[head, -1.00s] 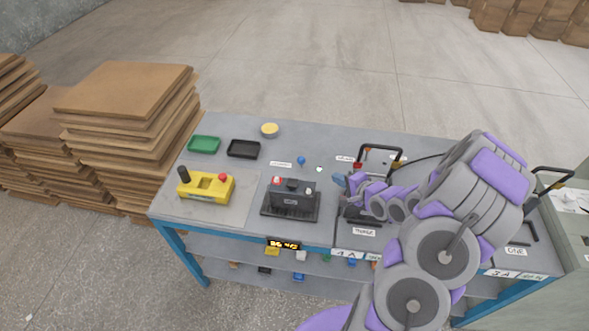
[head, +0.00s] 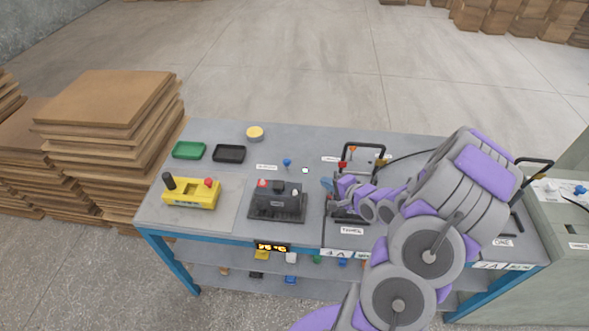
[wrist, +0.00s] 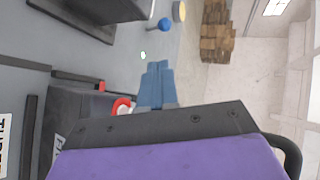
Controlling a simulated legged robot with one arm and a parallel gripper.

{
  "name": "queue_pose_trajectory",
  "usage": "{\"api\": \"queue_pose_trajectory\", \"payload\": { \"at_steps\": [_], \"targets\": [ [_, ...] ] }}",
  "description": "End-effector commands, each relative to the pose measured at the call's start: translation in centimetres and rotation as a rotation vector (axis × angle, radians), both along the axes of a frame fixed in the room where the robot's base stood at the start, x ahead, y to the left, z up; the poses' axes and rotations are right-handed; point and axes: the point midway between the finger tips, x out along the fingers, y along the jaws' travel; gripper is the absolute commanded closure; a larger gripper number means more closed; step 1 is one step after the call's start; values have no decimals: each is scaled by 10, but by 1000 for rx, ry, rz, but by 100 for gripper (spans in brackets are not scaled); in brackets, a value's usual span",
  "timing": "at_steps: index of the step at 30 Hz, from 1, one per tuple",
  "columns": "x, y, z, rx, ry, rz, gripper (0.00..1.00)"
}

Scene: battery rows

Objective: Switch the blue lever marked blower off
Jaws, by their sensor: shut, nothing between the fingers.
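A small blue lever with a round knob (head: 287,162) stands on the grey bench top beside a white label (head: 266,167) too small to read. A blue knob also shows near the top of the wrist view (wrist: 164,24). A second blue knob (head: 580,190) sits on the cabinet at the far right, so I cannot tell which is marked blower. My gripper (head: 327,184) has blue fingers, shut and empty, to the right of and nearer than the bench lever, apart from it. The fingers (wrist: 157,85) are pressed together in the wrist view.
A dark device (head: 277,203) and a yellow control box (head: 192,195) stand left of my gripper. A black-handled unit (head: 362,149) lies partly behind my arm. Green (head: 189,150) and black trays and a yellow disc (head: 255,133) are at the back. Cardboard stacks (head: 105,100) stand left.

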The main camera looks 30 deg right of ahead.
Motion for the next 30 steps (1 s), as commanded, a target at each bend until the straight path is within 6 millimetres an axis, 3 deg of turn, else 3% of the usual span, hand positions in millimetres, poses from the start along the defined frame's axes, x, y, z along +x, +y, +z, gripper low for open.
{"api": "queue_pose_trajectory", "payload": {
  "at_steps": [30],
  "targets": [
    [152, 32, -71, -3, -3, 4, 100]
  ]
}}
